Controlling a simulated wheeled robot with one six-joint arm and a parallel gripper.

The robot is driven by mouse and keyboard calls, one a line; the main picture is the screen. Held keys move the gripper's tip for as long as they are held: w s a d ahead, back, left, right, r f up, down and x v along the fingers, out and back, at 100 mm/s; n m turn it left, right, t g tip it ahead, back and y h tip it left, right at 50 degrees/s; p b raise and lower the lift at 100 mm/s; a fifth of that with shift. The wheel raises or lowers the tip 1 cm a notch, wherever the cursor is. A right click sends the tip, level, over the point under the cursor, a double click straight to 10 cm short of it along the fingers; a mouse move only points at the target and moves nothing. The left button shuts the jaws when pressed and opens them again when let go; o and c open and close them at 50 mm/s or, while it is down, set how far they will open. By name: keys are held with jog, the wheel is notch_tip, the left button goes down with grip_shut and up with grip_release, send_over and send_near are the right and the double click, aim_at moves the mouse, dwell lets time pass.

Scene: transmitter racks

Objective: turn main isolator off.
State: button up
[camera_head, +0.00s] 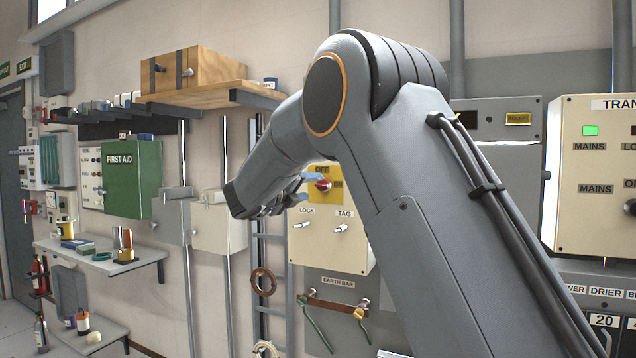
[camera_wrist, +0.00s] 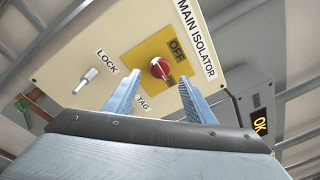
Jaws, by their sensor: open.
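The main isolator is a cream panel (camera_head: 352,255) with a yellow plate and a red rotary knob (camera_head: 323,184). OFF is above the knob and ON is to its right. In the wrist view the red knob (camera_wrist: 160,68) sits on the yellow plate (camera_wrist: 140,62), and a small pale mark on it seems to face the ON label. My gripper (camera_wrist: 159,80) is open, its two blue fingers pointing at the panel on either side of the knob. I cannot tell whether they touch it. In the head view my gripper (camera_head: 306,188) is partly hidden by my arm.
LOCK and TAG pegs (camera_head: 302,225) stick out below the knob. An earth bar (camera_head: 335,305) with hanging leads is lower down. A wooden shelf (camera_head: 205,97) with a box (camera_head: 205,68) juts out upper left. The transmitter panel (camera_head: 590,215) stands at right.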

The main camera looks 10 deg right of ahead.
aim_at(319, 185)
jog(key=p+x, duration=0.2)
jog(key=x, duration=0.3)
jog(key=shift+w+d, duration=0.25)
jog(key=shift+w, duration=0.05)
jog(key=shift+c, duration=0.5)
jog(key=c, duration=0.9)
jog(key=shift+c, duration=0.2)
